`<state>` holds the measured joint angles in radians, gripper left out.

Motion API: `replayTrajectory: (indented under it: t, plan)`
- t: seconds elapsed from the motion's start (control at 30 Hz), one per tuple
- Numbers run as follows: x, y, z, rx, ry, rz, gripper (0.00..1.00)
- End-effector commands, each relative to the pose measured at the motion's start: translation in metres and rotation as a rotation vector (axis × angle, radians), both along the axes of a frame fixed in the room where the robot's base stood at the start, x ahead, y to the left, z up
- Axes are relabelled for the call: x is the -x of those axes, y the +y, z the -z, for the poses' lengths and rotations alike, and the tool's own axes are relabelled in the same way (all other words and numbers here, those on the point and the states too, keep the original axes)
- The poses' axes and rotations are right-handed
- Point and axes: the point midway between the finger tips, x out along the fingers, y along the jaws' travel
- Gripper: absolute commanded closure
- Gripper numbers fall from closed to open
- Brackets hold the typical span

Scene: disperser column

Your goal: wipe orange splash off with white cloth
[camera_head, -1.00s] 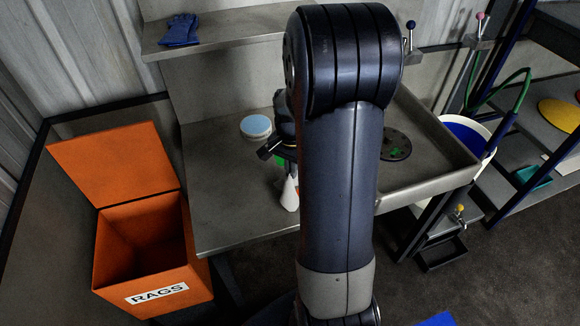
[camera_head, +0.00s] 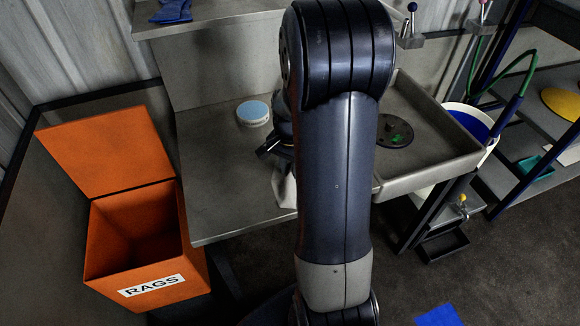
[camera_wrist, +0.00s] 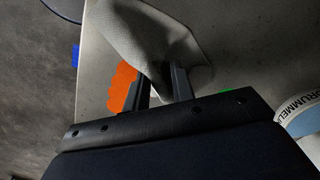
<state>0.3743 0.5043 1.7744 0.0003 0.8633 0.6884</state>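The white cloth (camera_wrist: 150,35) is pinched between the fingers of my gripper (camera_wrist: 162,88) in the wrist view. It spreads over the grey bench top, and it also shows below the gripper in the head view (camera_head: 285,188). The orange splash (camera_wrist: 122,88) lies on the bench right beside the cloth and the left finger, partly hidden by the finger. In the head view my arm hides the splash and most of the gripper.
A white tub with a blue top (camera_head: 253,113) stands on the bench. An open orange RAGS bin (camera_head: 150,250) stands left of it. A sink (camera_head: 430,150) is at right.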

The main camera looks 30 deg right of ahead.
Motion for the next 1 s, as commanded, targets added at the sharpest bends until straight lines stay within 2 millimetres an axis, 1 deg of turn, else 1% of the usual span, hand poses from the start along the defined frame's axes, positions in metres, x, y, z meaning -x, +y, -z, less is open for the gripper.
replayTrajectory:
  t: [0.03,0.07,0.57,0.6,0.83,1.0]
  plan:
    - [0.0,-0.0001,-0.0001,0.0,0.0,0.0,0.72]
    - [0.0,-0.0001,-0.0001,0.0,0.0,0.0,0.7]
    - [0.0,-0.0001,-0.0001,0.0,0.0,0.0,0.29]
    - [0.0,-0.0001,-0.0001,0.0,0.0,0.0,0.27]
    - [0.0,0.0,0.0004,0.0,0.0,0.0,0.27]
    - [0.0,0.0,0.0062,0.0,0.0,0.0,0.27]
